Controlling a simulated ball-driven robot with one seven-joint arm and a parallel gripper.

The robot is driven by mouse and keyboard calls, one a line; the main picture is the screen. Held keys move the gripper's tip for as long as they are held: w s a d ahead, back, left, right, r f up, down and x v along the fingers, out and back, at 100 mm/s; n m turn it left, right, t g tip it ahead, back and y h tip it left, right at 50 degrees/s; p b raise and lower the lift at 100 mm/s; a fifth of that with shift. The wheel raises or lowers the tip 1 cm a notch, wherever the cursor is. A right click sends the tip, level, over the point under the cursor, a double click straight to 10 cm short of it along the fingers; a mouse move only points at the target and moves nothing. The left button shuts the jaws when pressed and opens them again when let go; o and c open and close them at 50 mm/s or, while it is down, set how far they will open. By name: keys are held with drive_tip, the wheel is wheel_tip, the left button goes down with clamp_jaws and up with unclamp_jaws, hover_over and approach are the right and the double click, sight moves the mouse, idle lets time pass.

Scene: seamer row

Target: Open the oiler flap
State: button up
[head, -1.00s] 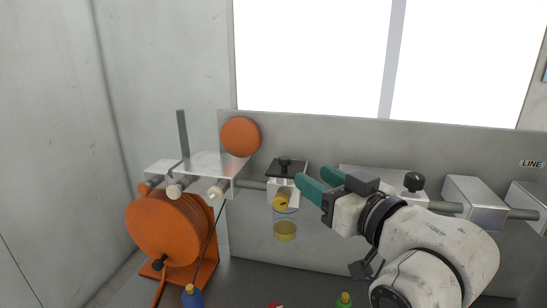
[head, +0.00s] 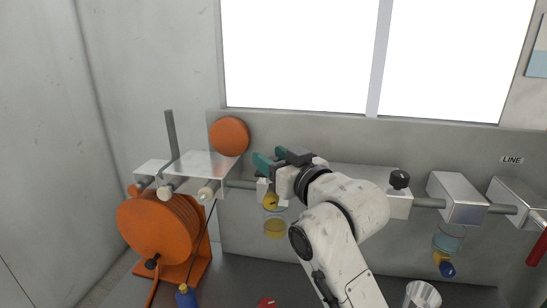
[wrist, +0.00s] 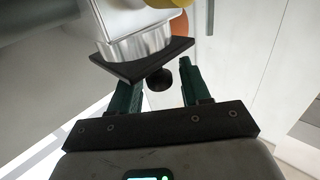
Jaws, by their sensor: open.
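The oiler is a small metal block with a yellow fitting (head: 270,201) and a glass cup of yellow oil (head: 275,228) below it. Its black flap (wrist: 115,68) lies flat against the metal body in the wrist view and looks closed. A round black knob (wrist: 160,79) stands out from the flap. My gripper (head: 268,160) is open at the oiler's top and hides the flap in the head view. In the wrist view my green fingers (wrist: 160,75) lie on either side of the knob, with gaps visible.
A long metal box with a black knob (head: 399,179) and another metal block (head: 458,198) sit along the rail to the right. A blue bottle (head: 187,296) stands in front.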

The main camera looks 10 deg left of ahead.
drive_tip(key=shift+c, duration=0.4)
clamp_jaws()
